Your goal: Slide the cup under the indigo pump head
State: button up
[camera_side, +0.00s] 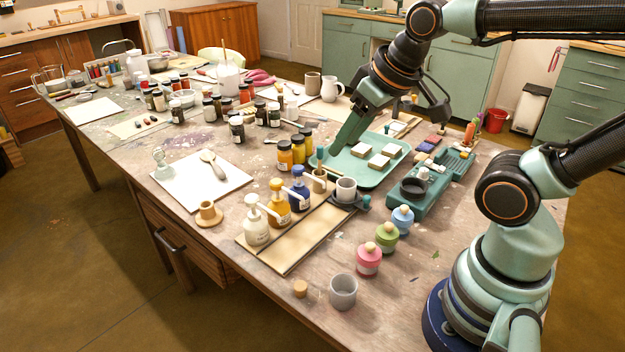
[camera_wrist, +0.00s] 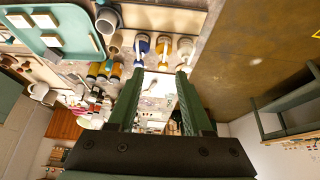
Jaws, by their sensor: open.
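A pale grey cup (camera_side: 346,189) stands upright in a dark holder (camera_side: 341,203) at the far right end of a long tan board (camera_side: 290,238). The indigo pump bottle (camera_side: 299,199) stands behind the board, left of the cup, beside a yellow pump bottle (camera_side: 278,204) and a white one (camera_side: 256,226). The cup is apart from the indigo pump head and to its right. My gripper (camera_side: 338,150) is above the table behind the cup, empty. In the wrist view its open fingers (camera_wrist: 161,72) point towards the bottles, with the cup (camera_wrist: 107,18) at upper left.
A small tan pot (camera_side: 319,181) stands between the indigo bottle and the cup. A teal tray (camera_side: 347,172) with pale blocks lies behind the cup. Pink, green and blue lidded jars (camera_side: 387,237) stand to the right. A grey cup (camera_side: 343,291) is at the front.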

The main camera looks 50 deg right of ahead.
jog(key=shift+o, duration=0.3)
jog(key=m+g, duration=0.6)
jog(key=m, duration=0.3)
send_over(367, 196)
notch_tip(367, 196, down, 10)
notch_tip(367, 196, down, 11)
jog(key=shift+s+a+f, duration=0.1)
grip_shut()
dwell(0.6)
